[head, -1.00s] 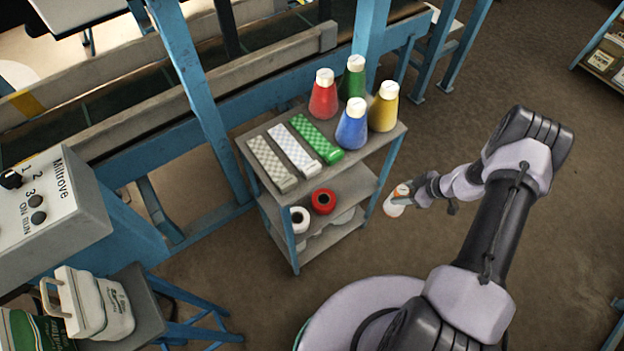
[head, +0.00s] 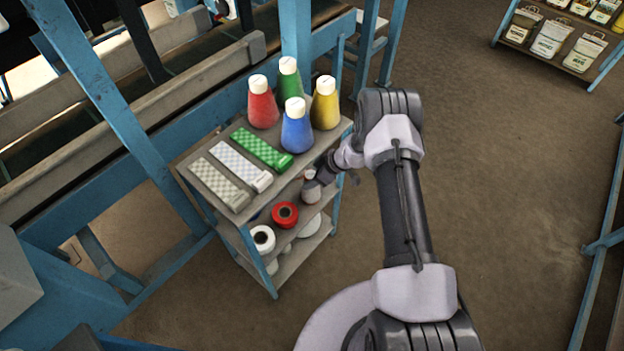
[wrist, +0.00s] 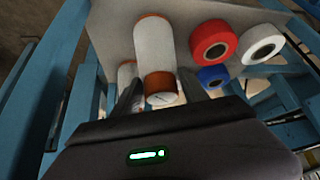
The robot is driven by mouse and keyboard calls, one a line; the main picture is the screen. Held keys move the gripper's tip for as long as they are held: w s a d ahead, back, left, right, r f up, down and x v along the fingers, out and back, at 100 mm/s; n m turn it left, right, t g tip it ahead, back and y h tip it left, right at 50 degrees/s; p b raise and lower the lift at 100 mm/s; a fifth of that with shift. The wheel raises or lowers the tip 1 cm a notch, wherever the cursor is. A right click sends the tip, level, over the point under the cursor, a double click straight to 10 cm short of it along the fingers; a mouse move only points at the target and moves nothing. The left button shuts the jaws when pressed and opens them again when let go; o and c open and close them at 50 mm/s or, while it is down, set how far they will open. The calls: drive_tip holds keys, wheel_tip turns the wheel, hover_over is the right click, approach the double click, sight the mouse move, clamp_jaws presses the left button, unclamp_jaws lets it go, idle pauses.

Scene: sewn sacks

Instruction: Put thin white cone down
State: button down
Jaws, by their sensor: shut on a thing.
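The thin white cone (wrist: 155,50) has orange bands and is held between the fingers of my gripper (wrist: 160,93) in the wrist view. In the head view the cone (head: 311,190) shows pale, partly hidden by my gripper (head: 318,178). It is at the right end of the cart's middle shelf (head: 258,222), below the top shelf. I cannot tell whether its base touches the shelf. A second white cone-like piece (wrist: 127,73) stands beside it in the wrist view.
Red (head: 285,215) and white (head: 263,239) rolls sit left of the cone on the middle shelf; a blue roll (wrist: 211,76) is near them. The top shelf overhead carries red, green, blue (head: 297,128) and yellow cones and three flat boxes. Blue cart posts (head: 336,212) stand close.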

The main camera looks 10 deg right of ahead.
drive_tip(key=shift+f, duration=0.1)
drive_tip(key=c, duration=0.6)
unclamp_jaws()
drive_tip(key=shift+r, duration=0.25)
drive_tip(key=p+v, duration=0.4)
drive_tip(key=v, duration=0.8)
drive_tip(key=shift+f, duration=0.1)
